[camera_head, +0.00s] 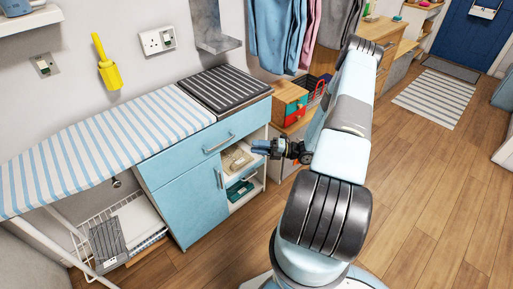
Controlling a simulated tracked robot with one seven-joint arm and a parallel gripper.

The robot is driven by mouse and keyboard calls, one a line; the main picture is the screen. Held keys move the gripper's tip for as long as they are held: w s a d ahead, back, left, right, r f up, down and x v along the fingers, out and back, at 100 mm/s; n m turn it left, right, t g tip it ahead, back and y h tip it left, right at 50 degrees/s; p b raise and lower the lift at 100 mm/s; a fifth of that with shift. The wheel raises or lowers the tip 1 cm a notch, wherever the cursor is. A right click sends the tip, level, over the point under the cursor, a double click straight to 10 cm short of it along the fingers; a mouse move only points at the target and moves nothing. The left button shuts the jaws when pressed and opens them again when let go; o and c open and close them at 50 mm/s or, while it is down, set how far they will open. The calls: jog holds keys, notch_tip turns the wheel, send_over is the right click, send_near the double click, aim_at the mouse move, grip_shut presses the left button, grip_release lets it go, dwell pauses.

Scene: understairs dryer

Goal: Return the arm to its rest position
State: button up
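My arm (346,128) rises from my base at the bottom centre and reaches up and away, then its far part bends back down to the left. My gripper (262,147) is at its end, pointing left in front of the open shelves of the light-blue cabinet (190,192). The gripper looks small and dark, and I cannot make out a gap between its fingers. I see nothing clearly held in it.
A striped ironing board (105,145) spans the left side, with a wire rack (100,228) below. A ribbed dark mat (225,88) tops the cabinet. A small wooden drawer box (288,103) stands behind my arm, and clothes (278,35) hang above. Wooden floor (440,200) is clear on the right.

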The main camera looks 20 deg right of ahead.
jog(key=s+a+r+n+g+h, duration=0.2)
jog(key=a+r+n+g+h, duration=0.15)
jog(key=r+n, duration=0.5)
jog(key=s+a+r+n+g+h, duration=0.2)
jog(key=s+r+n+g, duration=0.3)
jog(key=r, duration=0.6)
jog(key=a+r+n+g+h, duration=0.2)
jog(key=a+r+n+h, duration=0.1)
jog(key=r+n, duration=0.6)
jog(key=s+a+r+n+t+h, duration=0.1)
jog(key=s+r+n+t+h, duration=0.6)
jog(key=s+r+n, duration=1)
jog(key=shift+s+a+r+h, duration=0.3)
jog(key=shift+s+r+h, duration=0.85)
jog(key=shift+r, duration=0.5)
jog(key=shift+s+t, duration=0.1)
jog(key=shift+t, duration=0.15)
